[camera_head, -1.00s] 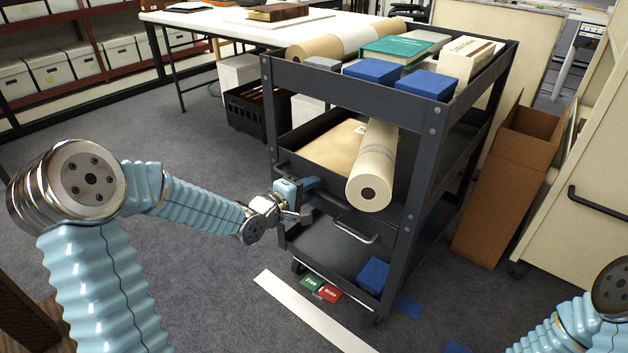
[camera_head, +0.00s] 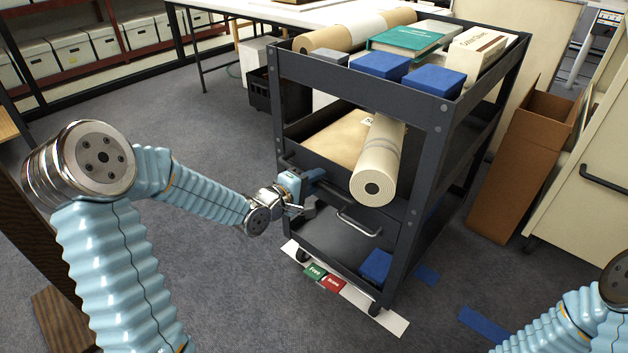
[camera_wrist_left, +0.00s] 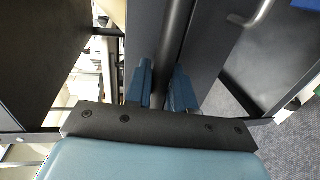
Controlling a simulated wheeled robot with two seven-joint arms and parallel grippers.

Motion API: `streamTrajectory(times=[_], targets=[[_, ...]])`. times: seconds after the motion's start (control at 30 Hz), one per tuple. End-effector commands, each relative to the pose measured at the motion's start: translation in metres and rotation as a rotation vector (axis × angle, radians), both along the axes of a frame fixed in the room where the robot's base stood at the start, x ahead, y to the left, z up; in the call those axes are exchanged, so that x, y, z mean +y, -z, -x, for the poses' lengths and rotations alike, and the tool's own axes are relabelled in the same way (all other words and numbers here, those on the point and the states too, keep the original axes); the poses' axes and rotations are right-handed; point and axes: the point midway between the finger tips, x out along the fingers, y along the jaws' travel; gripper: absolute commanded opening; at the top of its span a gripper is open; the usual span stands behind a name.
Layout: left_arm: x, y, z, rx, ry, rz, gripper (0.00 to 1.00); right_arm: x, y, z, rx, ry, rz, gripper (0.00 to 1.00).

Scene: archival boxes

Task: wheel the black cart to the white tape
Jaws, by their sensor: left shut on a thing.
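The black cart (camera_head: 345,92) stands upright in the middle of the head view, loaded on its shelves. The white tape (camera_head: 394,321) is a strip on the floor along the cart's near lower edge. The near casters (camera_head: 375,308) appear at or over the tape, and the cart hides part of it. Green "Free" (camera_head: 315,272) and red "Brake" (camera_head: 333,284) pedals stick out over the tape. My left gripper (camera_head: 303,190) is at the cart's near left side. In the left wrist view its blue fingers (camera_wrist_left: 164,88) are shut around a dark upright-looking bar (camera_wrist_left: 177,35), the cart's handle. My right gripper is out of view.
A pale roll (camera_head: 372,187) juts out from the middle shelf toward me. Blue tape (camera_head: 484,325) lies on the floor at right. A tall open cardboard box (camera_head: 510,180) and a cream cabinet (camera_head: 585,200) stand right of the cart. Carpet (camera_head: 190,110) at left is clear.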

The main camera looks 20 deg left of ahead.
Motion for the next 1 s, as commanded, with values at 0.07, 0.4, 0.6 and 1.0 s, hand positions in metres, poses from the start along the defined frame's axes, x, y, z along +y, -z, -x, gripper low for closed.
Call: streamTrajectory(times=[0.07,0.4,0.6,1.0], targets=[[0.000,0.002,0.001,0.004,0.000,0.000,0.00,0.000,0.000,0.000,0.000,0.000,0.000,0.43],[0.000,0.001,0.000,0.002,0.000,-0.001,0.42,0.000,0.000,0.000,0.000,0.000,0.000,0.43],[0.002,-0.001,0.003,0.001,-0.001,-0.001,0.42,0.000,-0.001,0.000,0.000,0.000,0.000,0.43],[0.032,-0.020,0.085,0.004,-0.005,-0.004,0.42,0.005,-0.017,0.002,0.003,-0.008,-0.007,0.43]])
